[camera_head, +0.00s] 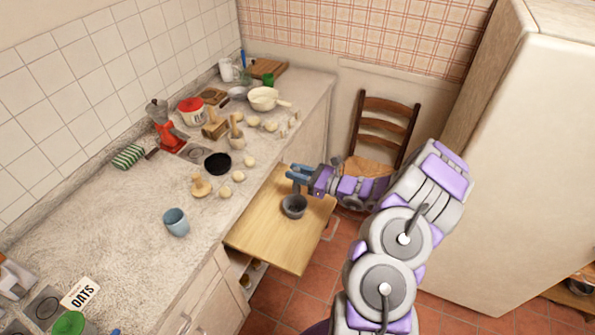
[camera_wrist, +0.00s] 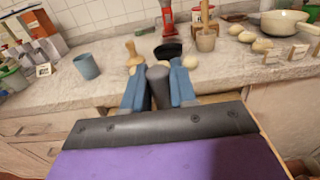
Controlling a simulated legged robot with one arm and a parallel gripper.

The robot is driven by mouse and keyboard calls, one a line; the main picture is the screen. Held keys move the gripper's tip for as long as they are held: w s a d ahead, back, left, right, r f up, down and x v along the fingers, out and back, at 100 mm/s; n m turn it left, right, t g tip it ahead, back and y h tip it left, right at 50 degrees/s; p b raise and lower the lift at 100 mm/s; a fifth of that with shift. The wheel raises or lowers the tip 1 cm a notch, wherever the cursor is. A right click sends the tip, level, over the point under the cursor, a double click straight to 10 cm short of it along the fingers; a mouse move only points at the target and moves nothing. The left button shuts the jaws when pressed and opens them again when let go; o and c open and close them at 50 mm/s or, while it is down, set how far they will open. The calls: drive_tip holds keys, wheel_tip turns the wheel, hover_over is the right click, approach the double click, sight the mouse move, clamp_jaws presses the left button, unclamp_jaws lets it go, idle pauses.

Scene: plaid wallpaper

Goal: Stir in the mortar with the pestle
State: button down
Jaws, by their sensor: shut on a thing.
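The mortar (camera_head: 293,207) is a small dark grey bowl standing upright on a light wooden board beside the counter, in the head view. My gripper (camera_head: 299,174) is just above it, with blue fingers. In the wrist view the fingers are shut on the pestle (camera_wrist: 158,84), a grey rounded cylinder standing between them. In the head view the pestle is mostly hidden by the fingers, and I cannot tell whether its lower end touches the mortar. The mortar cannot be made out in the wrist view.
The wooden board (camera_head: 262,240) is otherwise clear. On the counter (camera_head: 110,225) are a blue cup (camera_head: 176,222), a black bowl (camera_head: 217,163), a wooden piece (camera_head: 201,187), several pale round items and a white pan (camera_head: 263,98). A chair (camera_head: 385,127) stands behind my arm; a cream cabinet (camera_head: 535,170) is at right.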

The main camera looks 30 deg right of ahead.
sight(295, 190)
drive_tip(key=shift+a+f+b, duration=0.3)
drive_tip(key=shift+a+f, duration=0.15)
drive_tip(key=shift+f, duration=0.05)
drive_tip(key=shift+a+f+b, duration=0.3)
drive_tip(key=shift+f+b, duration=0.15)
drive_tip(key=shift+f, duration=0.25)
drive_tip(key=shift+d+f+b, duration=0.3)
drive_tip(key=shift+f, duration=0.45)
drive_tip(key=shift+d+f+b, duration=0.25)
drive_tip(key=shift+f+b, duration=0.05)
drive_tip(key=shift+f, duration=1.2)
drive_tip(key=shift+a+f+b, duration=0.35)
drive_tip(key=shift+f, duration=0.3)
drive_tip(key=shift+d, duration=0.3)
drive_tip(key=shift+w+a, duration=0.1)
